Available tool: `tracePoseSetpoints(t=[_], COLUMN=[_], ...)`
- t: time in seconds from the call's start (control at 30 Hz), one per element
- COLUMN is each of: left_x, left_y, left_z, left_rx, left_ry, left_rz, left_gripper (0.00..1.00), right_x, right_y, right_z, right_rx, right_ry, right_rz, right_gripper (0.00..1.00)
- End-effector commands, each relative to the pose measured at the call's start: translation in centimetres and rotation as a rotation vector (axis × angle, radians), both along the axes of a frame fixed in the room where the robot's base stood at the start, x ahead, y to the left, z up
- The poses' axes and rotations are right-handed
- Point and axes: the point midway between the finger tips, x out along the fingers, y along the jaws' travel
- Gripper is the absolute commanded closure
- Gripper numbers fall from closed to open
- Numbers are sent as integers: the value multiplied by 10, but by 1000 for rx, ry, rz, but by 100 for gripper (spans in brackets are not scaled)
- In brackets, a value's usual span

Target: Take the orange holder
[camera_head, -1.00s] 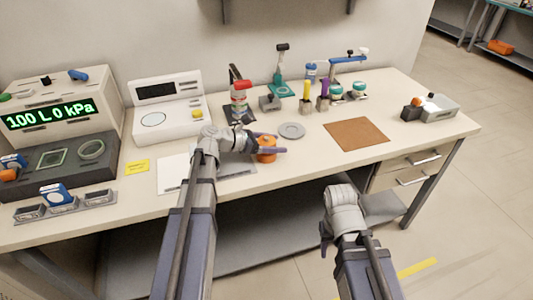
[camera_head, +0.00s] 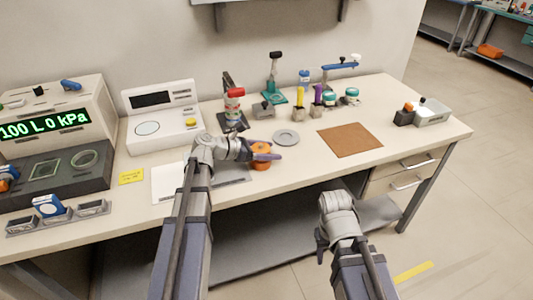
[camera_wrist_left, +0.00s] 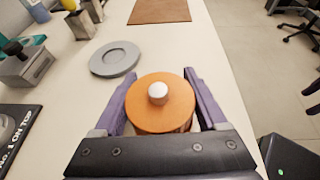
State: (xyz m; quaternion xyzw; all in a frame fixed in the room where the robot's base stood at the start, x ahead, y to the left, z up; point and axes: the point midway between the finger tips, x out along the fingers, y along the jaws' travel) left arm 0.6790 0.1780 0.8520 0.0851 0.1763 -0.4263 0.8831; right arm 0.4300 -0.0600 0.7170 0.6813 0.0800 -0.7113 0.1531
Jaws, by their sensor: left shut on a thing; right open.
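The orange holder (camera_head: 260,160) is a round orange piece near the front middle of the workbench. In the left wrist view the orange holder (camera_wrist_left: 160,108) shows from above, with a small white knob at its centre. My left gripper (camera_head: 266,152) is shut on it, with a purple finger on each side; the fingers also show in the left wrist view (camera_wrist_left: 162,100). I cannot tell whether its base touches the table. My right gripper (camera_head: 322,240) is open and empty, in front of the table edge; its fingers are partly hidden.
A grey round dish (camera_head: 286,138) lies just beyond the holder. A brown mat (camera_head: 350,140) lies to the right, with bare tabletop around it. A red-capped bottle (camera_head: 235,105) and several small tools stand behind. A white instrument (camera_head: 162,118) stands at the left.

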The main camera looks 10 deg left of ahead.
Motion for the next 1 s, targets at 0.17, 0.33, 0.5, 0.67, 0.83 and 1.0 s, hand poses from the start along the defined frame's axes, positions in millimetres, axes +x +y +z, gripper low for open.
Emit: tracePoseSetpoints(t=[0.17, 0.33, 0.5, 0.67, 0.83, 1.0], left_x=[0, 0, 0, 0, 0, 0], left_y=[0, 0, 0, 0, 0, 0], left_z=[13, 32, 57, 81, 97, 100], left_rx=[-3, -3, -3, -3, -3, -3], left_ry=[-1, -1, -1, -1, -1, -1], left_rz=[0, 0, 0, 0, 0, 0], left_gripper=[100, 100, 100, 100, 100, 100], right_x=[0, 0, 0, 0, 0, 0], right_y=[0, 0, 0, 0, 0, 0], right_z=[13, 32, 57, 80, 96, 100], right_rx=[0, 0, 0, 0, 0, 0], right_ry=[0, 0, 0, 0, 0, 0], right_rz=[0, 0, 0, 0, -1, -1], right_gripper=[50, 50, 50, 50, 50, 50])
